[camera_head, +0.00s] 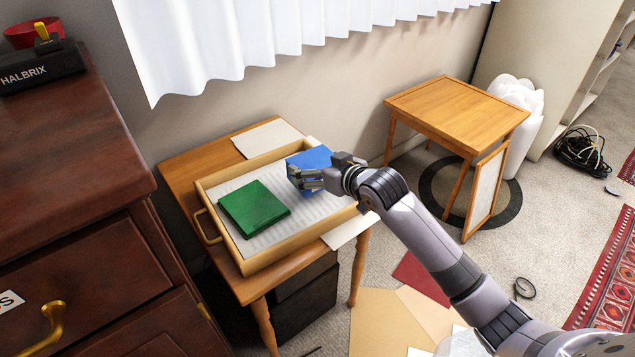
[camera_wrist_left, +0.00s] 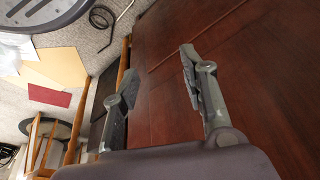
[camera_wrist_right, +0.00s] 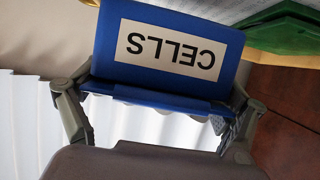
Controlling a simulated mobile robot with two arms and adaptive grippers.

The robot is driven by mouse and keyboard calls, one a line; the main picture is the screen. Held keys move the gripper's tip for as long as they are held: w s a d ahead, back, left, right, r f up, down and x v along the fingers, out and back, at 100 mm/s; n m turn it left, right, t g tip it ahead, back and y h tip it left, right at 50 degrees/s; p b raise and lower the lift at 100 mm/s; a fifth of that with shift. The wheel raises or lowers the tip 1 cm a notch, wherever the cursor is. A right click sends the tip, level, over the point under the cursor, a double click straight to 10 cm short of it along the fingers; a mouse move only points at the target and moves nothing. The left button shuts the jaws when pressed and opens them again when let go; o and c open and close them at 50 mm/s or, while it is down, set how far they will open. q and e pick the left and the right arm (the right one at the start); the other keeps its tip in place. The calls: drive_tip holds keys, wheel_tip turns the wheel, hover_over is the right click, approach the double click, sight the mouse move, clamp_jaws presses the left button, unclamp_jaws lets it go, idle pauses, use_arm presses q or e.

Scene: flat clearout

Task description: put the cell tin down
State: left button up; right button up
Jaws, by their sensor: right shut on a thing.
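The cell tin is blue, with a white label reading CELLS. It shows large in the right wrist view (camera_wrist_right: 165,60) and partly behind my fingers in the head view (camera_head: 312,157). My right gripper (camera_head: 306,178) is shut on it, with one finger at each side in the right wrist view (camera_wrist_right: 155,118). The tin is at the right end of a wooden tray (camera_head: 245,264) on a small table (camera_head: 185,178). I cannot tell whether it touches the tray floor. My left gripper (camera_wrist_left: 158,65) is open and empty near dark red-brown wood.
A green flat tin or book (camera_head: 254,208) lies in the tray, left of the cell tin. A dark wooden cabinet (camera_head: 70,150) stands at left. Another small table (camera_head: 455,112) stands at back right. Papers (camera_head: 385,320) and a cable (camera_head: 524,288) lie on the floor.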

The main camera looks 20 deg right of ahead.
drive_tip(key=shift+f, duration=0.7)
wheel_tip(320, 180, down, 3)
drive_tip(key=shift+r+b, duration=0.15)
drive_tip(key=shift+b, duration=0.4)
use_arm(q)
drive_tip(key=shift+s+r, duration=0.2)
drive_tip(key=shift+r, duration=0.05)
use_arm(e)
drive_tip(key=shift+r, duration=0.1)
drive_tip(key=o, duration=1.5)
drive_tip(key=shift+f, duration=0.2)
drive_tip(key=shift+o, duration=0.2)
